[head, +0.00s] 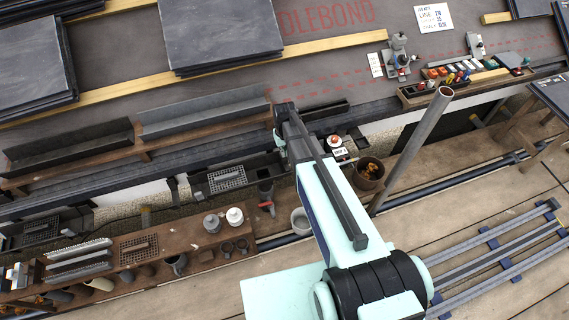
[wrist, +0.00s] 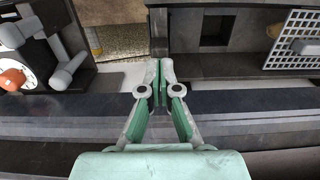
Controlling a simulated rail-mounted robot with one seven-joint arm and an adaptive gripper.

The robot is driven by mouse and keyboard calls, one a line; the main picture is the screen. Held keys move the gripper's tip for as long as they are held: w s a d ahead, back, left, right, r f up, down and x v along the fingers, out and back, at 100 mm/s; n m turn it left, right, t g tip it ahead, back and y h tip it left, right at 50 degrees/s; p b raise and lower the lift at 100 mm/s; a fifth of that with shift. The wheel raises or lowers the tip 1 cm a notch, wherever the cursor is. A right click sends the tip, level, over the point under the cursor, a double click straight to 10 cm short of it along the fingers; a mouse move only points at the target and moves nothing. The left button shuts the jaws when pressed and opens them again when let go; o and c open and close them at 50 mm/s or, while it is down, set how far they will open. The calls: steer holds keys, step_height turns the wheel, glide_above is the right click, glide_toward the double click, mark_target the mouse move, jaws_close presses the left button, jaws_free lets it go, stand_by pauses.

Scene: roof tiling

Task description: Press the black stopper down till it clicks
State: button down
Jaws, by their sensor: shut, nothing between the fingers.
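My gripper (wrist: 160,78) is shut and empty in the wrist view. Its fingertips lie over the near edge of the gutter run, in line with a dark upright strip (wrist: 159,28). I cannot pick out the black stopper for sure in either view. A dark square opening (wrist: 217,30) shows in the grey gutter piece to the right of my fingertips. In the head view my arm covers the gutter at this spot, and the fingers cannot be made out there.
A dark unit with a white dial, orange knob (wrist: 12,79) and grey handle is left of my fingers. A grid strainer (wrist: 293,40) lies to the right. In the head view a pot (head: 368,176), an upright pole (head: 412,145) and a crowded wooden shelf (head: 190,242) stand near my arm.

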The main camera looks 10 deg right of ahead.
steer(key=shift+f+b, duration=0.3)
steer(key=shift+f, duration=0.45)
stand_by(0.4)
steer(key=shift+r, duration=0.2)
step_height(320, 180, up, 9)
steer(key=p, duration=0.5)
steer(key=shift+f, duration=0.15)
stand_by(0.6)
stand_by(0.3)
steer(key=s+f+g+p, duration=0.1)
steer(key=s+f+g, duration=0.1)
steer(key=s, duration=1.2)
steer(key=s+f+g+p, duration=0.2)
steer(key=s+f, duration=0.3)
steer(key=s, duration=0.9)
steer(key=s+f+m+g+p, duration=0.1)
steer(key=s+f, duration=0.3)
steer(key=s, duration=1.1)
steer(key=shift+f+g+p, duration=0.2)
steer(key=shift+g+p, duration=0.5)
steer(key=shift+g, duration=0.2)
steer(key=shift+w, duration=0.1)
